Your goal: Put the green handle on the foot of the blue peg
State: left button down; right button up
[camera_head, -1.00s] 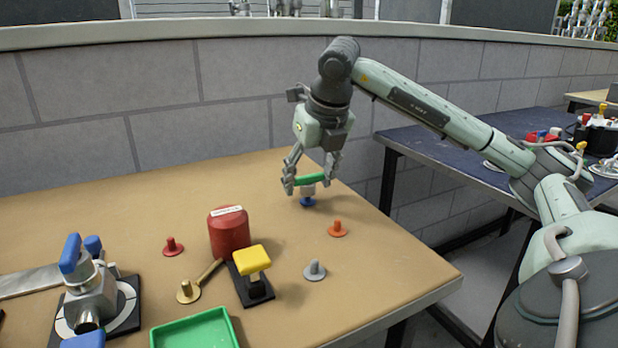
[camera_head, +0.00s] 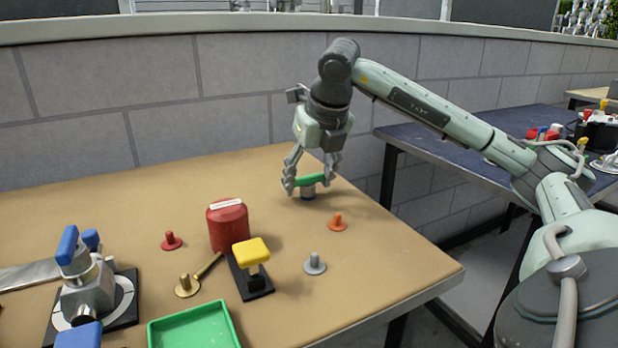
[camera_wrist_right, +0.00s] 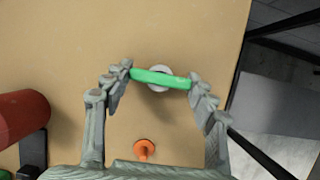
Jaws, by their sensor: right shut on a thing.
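My right gripper (camera_head: 311,182) is shut on the green handle (camera_head: 311,179), with one finger at each end of the bar. The handle is level, and its grey round base (camera_head: 308,190) points down. The blue peg (camera_head: 308,197) is directly under this base near the table's far right edge. Only a little blue shows there, and I cannot tell whether the base is fully seated. In the right wrist view, the green handle (camera_wrist_right: 160,78) spans the right gripper's fingertips (camera_wrist_right: 159,80). Its pale round base (camera_wrist_right: 160,71) shows behind it, and the blue peg is hidden. My left gripper is out of view.
An orange peg (camera_head: 337,222) and a grey peg (camera_head: 315,264) stand nearer the front. A red cylinder (camera_head: 228,227), a yellow-topped block (camera_head: 251,252), a red peg (camera_head: 171,241) and a green tray (camera_head: 195,328) are to the left. The table (camera_head: 110,200) is clear at the back left.

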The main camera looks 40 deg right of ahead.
jog(key=shift+f, duration=0.15)
dwell(0.6)
jog(key=o, duration=1.3)
jog(key=o, duration=0.3)
